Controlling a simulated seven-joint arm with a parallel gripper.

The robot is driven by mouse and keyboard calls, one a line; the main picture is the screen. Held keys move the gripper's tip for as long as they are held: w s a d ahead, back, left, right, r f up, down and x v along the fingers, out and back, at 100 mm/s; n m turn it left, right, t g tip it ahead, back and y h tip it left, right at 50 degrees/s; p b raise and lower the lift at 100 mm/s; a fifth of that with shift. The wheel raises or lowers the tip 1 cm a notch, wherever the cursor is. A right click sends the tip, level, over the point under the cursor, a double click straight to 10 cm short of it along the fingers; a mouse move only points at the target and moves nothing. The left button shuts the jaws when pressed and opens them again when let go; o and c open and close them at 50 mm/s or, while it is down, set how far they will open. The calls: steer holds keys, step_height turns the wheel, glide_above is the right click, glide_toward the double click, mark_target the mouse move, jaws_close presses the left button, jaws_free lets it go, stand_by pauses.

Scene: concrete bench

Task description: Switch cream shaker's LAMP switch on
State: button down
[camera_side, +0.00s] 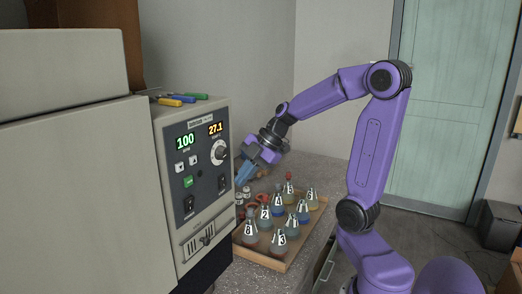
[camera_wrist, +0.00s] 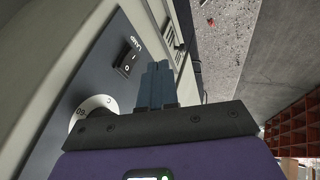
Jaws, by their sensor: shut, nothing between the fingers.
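The cream shaker (camera_side: 185,180) stands at the left with a dark control panel. Its black LAMP rocker switch (camera_wrist: 128,57) shows in the wrist view, with a LAMP label and I and O marks; I cannot tell which side is pressed. In the side view this switch (camera_side: 222,184) sits below the white dial. My gripper (camera_side: 239,179) is in front of the panel's right side, its blue fingers shut and empty. In the wrist view the fingertips (camera_wrist: 157,68) are to the right of the switch, seemingly apart from it.
The white dial (camera_side: 219,152) is close above the switch. Another black switch (camera_side: 188,204) is at the panel's lower left. A wooden tray (camera_side: 265,260) of numbered flasks stands on the bench just right of the shaker, below my gripper. Screwdrivers (camera_side: 180,99) lie on top of the shaker.

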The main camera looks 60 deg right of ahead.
mark_target(223, 182)
steer(key=v, duration=1)
steer(key=shift+s, duration=0.15)
steer(key=shift+s+f, duration=0.2)
steer(key=shift+f, duration=0.5)
steer(key=w+a+f, duration=0.3)
steer(key=w+f, duration=0.5)
steer(key=shift+w+a+f, duration=0.25)
steer(key=shift+f, duration=0.1)
